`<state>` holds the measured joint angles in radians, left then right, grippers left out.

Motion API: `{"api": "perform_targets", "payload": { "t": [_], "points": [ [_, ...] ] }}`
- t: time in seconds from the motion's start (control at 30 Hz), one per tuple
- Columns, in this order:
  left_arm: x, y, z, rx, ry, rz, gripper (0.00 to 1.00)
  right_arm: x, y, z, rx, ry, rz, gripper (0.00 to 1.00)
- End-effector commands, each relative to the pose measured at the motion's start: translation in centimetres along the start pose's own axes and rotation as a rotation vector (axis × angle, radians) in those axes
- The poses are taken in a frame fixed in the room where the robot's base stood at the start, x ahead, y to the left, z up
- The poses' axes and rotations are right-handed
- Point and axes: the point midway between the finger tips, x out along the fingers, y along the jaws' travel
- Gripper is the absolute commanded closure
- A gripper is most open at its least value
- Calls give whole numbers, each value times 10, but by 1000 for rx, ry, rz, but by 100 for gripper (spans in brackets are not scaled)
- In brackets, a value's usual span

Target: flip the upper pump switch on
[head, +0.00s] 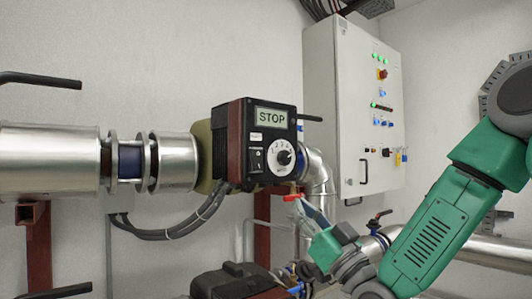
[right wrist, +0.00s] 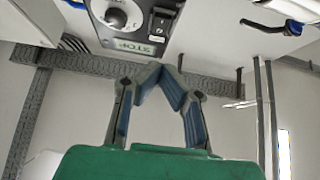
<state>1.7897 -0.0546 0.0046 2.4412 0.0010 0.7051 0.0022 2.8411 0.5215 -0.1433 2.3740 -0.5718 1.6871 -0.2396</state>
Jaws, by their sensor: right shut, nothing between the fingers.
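The upper pump's black and dark red control box (head: 234,140) is on the silver pipe in the middle of the head view. Its display (head: 271,117) reads STOP. A black rocker switch (head: 256,160) is at the lower left of its face, beside a round white dial (head: 284,154). The box is upside down in the right wrist view, with the rocker switch (right wrist: 161,22) beyond my fingertips. My right gripper (head: 303,203) is shut and empty, below and to the right of the box, apart from the switch. The rocker's exact position is too small to tell. My left gripper is out of view.
A grey control cabinet (head: 345,110) hangs on the wall at the right. Black cables (head: 185,228) run below the box. A dark lower pump (head: 232,280) sits at the bottom. Black lever handles (head: 40,80) jut in at the left. A red valve handle (head: 291,197) is near my fingertips.

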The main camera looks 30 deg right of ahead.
Motion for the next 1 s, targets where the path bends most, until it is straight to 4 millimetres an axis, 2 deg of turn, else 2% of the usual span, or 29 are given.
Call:
{"api": "perform_targets", "payload": {
  "t": [0.03, 0.1, 0.4, 0.53, 0.67, 1.0],
  "points": [
    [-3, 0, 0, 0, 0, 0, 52, 3, 2, -9, 0, 21, 4, 100],
    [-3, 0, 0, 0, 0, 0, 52, 4, 3, -13, -1, 35, 5, 100],
    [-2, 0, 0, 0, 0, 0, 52, 4, 1, -13, -2, 34, 2, 100],
    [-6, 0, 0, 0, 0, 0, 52, 13, 0, -14, -3, 33, 1, 100],
    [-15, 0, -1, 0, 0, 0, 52, 35, 1, -15, -3, 33, 2, 100],
    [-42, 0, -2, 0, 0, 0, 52, 107, 2, -18, -2, 33, 3, 100]
  ]
}}
